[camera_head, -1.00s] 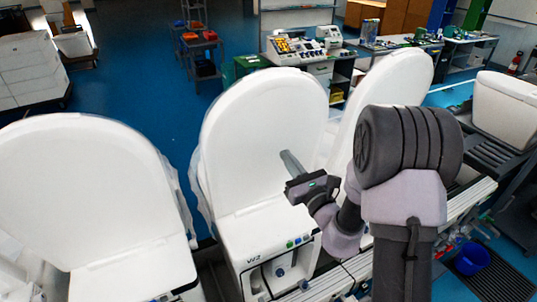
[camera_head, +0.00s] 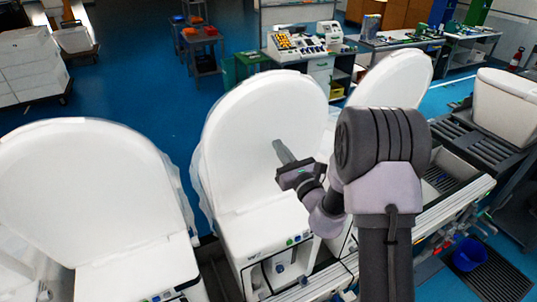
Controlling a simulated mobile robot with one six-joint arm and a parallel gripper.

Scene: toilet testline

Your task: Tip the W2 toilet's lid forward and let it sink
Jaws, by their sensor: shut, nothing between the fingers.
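The W2 toilet (camera_head: 240,240) stands in the middle, with its label and small buttons on the housing at the front. Its white lid (camera_head: 258,125) is upright, its broad face turned toward me. My gripper (camera_head: 278,146) is shut and empty, in front of the right half of the lid's face at about mid height. The fingers point up and left toward the lid. I cannot tell whether the fingertips touch it. My dark wrist and arm cover the area to the right of the lid.
Another toilet with a raised lid (camera_head: 85,190) stands close on the left. A further raised lid (camera_head: 395,82) is behind my arm on the right. A white tank (camera_head: 503,103) sits on the line at far right. Blue floor (camera_head: 130,90) lies open behind the toilets.

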